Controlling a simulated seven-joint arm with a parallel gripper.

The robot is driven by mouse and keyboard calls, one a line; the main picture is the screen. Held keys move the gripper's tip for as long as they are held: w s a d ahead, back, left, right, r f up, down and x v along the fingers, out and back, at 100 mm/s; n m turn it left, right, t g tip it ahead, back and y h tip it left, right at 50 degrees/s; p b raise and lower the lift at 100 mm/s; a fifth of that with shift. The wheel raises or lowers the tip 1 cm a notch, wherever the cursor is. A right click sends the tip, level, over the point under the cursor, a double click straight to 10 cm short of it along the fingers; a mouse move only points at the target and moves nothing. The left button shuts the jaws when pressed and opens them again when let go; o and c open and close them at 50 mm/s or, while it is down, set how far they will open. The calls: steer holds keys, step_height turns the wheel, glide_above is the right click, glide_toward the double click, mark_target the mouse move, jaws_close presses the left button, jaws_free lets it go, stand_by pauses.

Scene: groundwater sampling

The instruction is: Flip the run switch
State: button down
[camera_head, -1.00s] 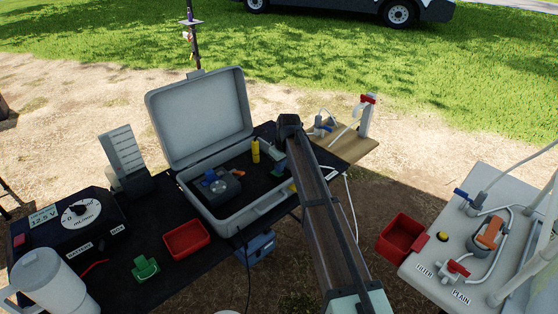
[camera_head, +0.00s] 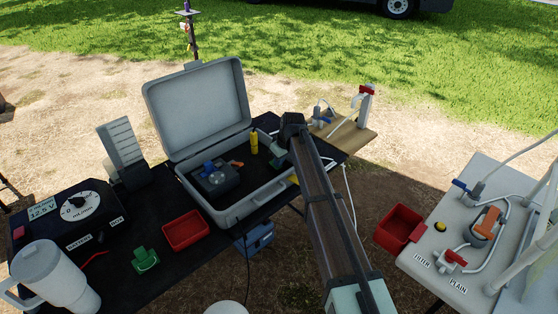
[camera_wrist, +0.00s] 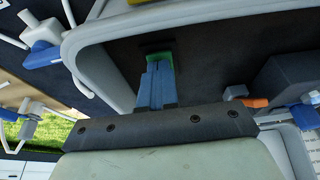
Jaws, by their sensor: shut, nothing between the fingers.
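The black control box (camera_head: 60,235) is at the left of the dark table in the head view. It has a white dial (camera_head: 82,206), a display reading 12.5 V (camera_head: 41,209) and a small red part (camera_head: 19,232) on its left side. Two small labels are on its front; I cannot make out a run switch for certain. My gripper (camera_wrist: 156,60) shows in the wrist view with its blue fingers together and empty, pointing into the open grey case (camera_head: 195,112). It is far to the right of the control box. A green patch shows at the fingertips.
The case holds a dark device with a blue knob (camera_head: 212,173) and a yellow cylinder (camera_head: 254,142). A red tray (camera_head: 186,231), a green piece (camera_head: 144,258) and a white mug (camera_head: 50,280) stand between or near the case and the box.

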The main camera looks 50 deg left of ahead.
steer(key=shift+a, duration=0.2)
steer(key=shift+a+r, duration=0.2)
steer(key=shift+a, duration=0.35)
steer(key=shift+d+r, duration=0.1)
steer(key=shift+r, duration=0.4)
steer(key=d+v, duration=0.2)
steer(key=v, duration=1)
steer(key=shift+d, duration=0.25)
